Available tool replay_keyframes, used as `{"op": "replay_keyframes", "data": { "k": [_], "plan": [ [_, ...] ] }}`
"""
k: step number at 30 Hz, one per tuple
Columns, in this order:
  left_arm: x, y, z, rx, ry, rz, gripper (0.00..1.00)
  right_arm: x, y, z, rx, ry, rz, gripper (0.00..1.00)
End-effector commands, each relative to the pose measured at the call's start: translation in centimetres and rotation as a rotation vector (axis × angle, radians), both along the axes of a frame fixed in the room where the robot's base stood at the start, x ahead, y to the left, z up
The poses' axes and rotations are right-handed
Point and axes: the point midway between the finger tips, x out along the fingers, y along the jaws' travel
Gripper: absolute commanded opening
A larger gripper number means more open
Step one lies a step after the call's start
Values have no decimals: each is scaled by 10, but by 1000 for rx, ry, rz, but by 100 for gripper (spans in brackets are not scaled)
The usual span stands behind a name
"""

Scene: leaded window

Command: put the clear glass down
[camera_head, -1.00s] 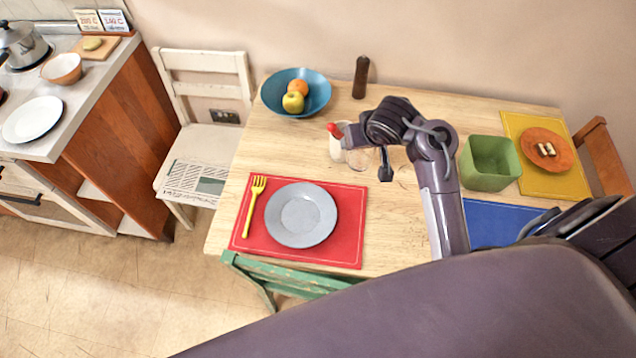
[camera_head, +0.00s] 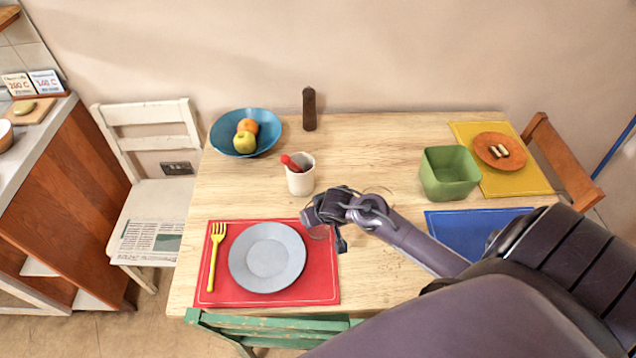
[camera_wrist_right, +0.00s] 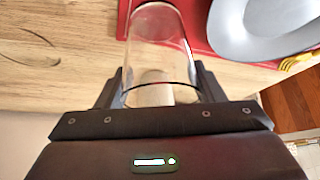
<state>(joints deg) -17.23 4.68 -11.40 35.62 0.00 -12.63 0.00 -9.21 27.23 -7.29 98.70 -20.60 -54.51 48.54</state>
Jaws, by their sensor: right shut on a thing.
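The clear glass (camera_wrist_right: 160,38) is between the two fingers of my right gripper (camera_wrist_right: 158,88), which is shut on it in the wrist view. In the head view my right gripper (camera_head: 322,212) is at the upper right corner of the red placemat (camera_head: 318,290). Only a faint part of the glass (camera_head: 318,233) shows below it there. I cannot tell whether the glass touches the table (camera_head: 400,140). A grey plate (camera_head: 267,257) and a yellow fork (camera_head: 215,255) lie on the red mat. My left gripper is not in view.
A white cup with a red-topped thing (camera_head: 300,178) stands just behind my gripper. A blue fruit bowl (camera_head: 222,140), a pepper mill (camera_head: 309,108) and a green square bowl (camera_head: 448,175) stand farther off. A blue mat (camera_head: 470,230) lies right. The table's back middle is clear.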

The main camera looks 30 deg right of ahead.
Motion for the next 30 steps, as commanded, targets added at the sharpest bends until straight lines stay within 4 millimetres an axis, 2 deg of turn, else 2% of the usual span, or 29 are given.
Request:
{"op": "replay_keyframes", "data": {
  "k": [12, 13, 18, 26, 30],
  "plan": [
    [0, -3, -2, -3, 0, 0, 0, 1, 0, -7, 1, -2, 0, 33],
    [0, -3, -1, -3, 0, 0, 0, 0, 0, -7, -1, -1, 1, 64],
    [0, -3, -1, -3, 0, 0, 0, 0, 0, -6, -1, -1, 1, 84],
    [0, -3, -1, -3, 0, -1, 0, 0, 0, -5, 0, -1, 0, 84],
    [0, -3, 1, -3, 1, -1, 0, -5, 1, 4, 1, -1, 0, 84]
  ]
}}
